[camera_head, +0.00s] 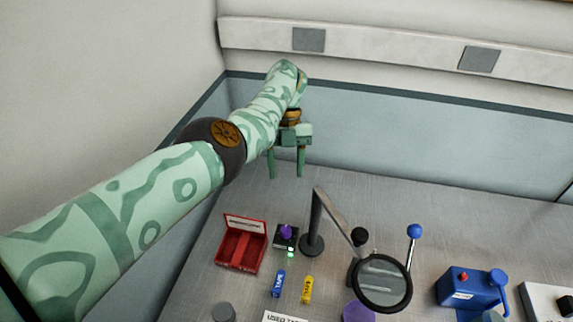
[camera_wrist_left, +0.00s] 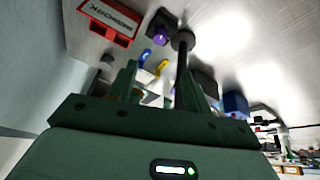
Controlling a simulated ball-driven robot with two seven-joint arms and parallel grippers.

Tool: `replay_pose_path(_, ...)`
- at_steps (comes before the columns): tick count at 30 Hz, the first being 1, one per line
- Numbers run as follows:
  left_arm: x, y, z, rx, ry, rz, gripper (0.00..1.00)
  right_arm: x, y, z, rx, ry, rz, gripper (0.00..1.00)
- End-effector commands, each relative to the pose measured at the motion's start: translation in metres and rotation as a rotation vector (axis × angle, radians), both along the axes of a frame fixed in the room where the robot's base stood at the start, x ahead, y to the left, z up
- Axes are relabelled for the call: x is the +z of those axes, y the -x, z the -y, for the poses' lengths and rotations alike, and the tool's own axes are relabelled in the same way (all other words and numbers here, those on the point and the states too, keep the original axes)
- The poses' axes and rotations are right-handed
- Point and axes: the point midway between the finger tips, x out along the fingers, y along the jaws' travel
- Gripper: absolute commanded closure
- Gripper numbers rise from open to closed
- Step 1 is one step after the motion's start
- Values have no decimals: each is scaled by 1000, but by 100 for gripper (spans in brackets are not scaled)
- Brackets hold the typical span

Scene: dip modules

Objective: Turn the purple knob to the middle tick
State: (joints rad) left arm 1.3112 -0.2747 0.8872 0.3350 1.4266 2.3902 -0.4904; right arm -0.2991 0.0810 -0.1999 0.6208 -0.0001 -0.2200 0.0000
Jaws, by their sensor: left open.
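The purple knob (camera_head: 286,231) sits on a small dark box (camera_head: 281,243) with a lit green light at its front. The knob also shows in the left wrist view (camera_wrist_left: 159,39), near the top. Its tick marks and pointing direction are too small to tell. My left gripper (camera_head: 286,176) is open and empty, fingers pointing down, behind the knob and apart from it. Its fingers also show in the left wrist view (camera_wrist_left: 160,82). My right gripper is not in view.
A red open box (camera_head: 240,262) stands left of the knob. A dark stand (camera_head: 312,244) with a magnifier (camera_head: 381,283) rises close on its right. Blue (camera_head: 278,284) and yellow (camera_head: 307,289) cylinders lie in front. A blue device (camera_head: 470,288) stands farther right. The table behind the knob is clear.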

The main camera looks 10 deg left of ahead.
Motion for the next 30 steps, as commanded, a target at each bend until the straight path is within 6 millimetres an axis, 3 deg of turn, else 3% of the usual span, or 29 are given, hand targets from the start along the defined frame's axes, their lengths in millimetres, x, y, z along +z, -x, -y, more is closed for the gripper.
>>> replay_pose_path(4, -2, 1, 0, 0, 1, -4, 50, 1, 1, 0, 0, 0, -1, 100)
replay_pose_path(7, -16, 19, -5, 4, -8, -60, 50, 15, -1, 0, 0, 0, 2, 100)
replay_pose_path(12, -54, 71, -67, 175, -106, -136, 50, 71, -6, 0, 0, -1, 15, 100)
replay_pose_path(15, -53, 86, -88, 384, -122, -73, 50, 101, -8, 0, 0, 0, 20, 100)
replay_pose_path(18, -37, 80, -82, 544, -74, 18, 50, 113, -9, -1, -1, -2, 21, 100)
replay_pose_path(23, 2, 50, -50, 728, 76, 99, 50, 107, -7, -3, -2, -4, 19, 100)
replay_pose_path(30, -21, 53, -39, 790, 75, 69, 50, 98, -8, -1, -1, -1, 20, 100)
